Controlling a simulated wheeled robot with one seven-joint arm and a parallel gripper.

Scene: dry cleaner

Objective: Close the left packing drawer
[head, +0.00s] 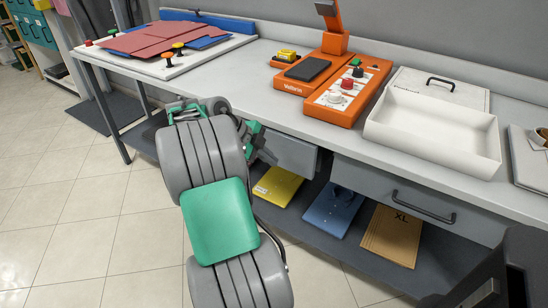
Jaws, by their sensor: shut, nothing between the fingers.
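The left packing drawer (295,154) is a grey drawer under the grey worktop, at the middle of the head view. Its left part is hidden behind my arm. A dark gap or side shows at its right end; I cannot tell how far it stands out. My gripper (266,154), dark with green parts, is beyond my grey arm at the drawer's left part. It is shut and empty. I cannot tell whether it touches the drawer, and the drawer's handle is not visible.
The right drawer (395,199) has a black handle. A shelf below holds a yellow packet (278,186), a blue packet (333,209) and a brown XL packet (391,235). On the worktop (262,85) stand an orange device (345,97) and a white box (433,138). Tiled floor is clear at left.

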